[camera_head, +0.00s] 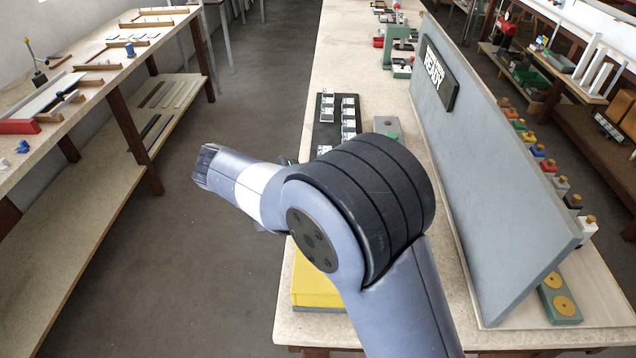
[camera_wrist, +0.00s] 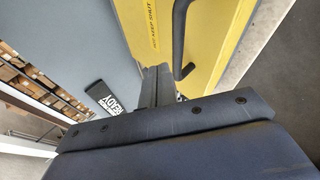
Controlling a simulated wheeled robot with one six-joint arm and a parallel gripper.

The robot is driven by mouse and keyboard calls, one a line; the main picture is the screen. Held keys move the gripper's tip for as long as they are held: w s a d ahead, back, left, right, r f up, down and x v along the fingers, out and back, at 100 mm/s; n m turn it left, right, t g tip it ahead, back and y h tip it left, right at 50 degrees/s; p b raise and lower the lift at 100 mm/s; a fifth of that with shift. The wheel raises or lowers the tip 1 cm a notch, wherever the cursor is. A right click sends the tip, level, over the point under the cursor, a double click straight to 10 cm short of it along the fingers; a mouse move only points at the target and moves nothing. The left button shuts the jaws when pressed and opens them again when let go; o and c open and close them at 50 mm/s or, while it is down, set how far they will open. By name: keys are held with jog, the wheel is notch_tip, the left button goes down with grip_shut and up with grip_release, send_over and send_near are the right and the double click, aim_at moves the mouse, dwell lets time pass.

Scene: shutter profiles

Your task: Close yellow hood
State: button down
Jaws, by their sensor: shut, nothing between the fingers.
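The yellow hood (camera_head: 316,288) is at the near left edge of the bench in the head view, largely hidden behind my arm. In the wrist view a yellow panel (camera_wrist: 208,22) with "KEEP SHUT" lettering fills the top, with a black bar handle (camera_wrist: 181,40) on it. My gripper (camera_wrist: 157,72) is shut and empty. Its fingertips appear beside the yellow panel, left of the handle's lower end; I cannot tell whether they touch. How far the hood is open cannot be told.
A tall grey panel (camera_head: 500,165) with a black READY sign (camera_head: 437,76) stands along the bench's right side. A black board (camera_head: 328,127) with small parts and a grey block with a green top (camera_head: 389,127) lie beyond my arm. The floor aisle at left is clear.

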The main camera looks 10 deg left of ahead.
jog(key=shift+s+a+f+b, duration=0.1)
jog(key=shift+a+f+b, duration=0.15)
jog(key=shift+f, duration=0.45)
jog(key=shift+a+f+b, duration=0.15)
jog(key=shift+f+b, duration=0.15)
jog(key=shift+f, duration=0.55)
jog(key=shift+s+f, duration=0.1)
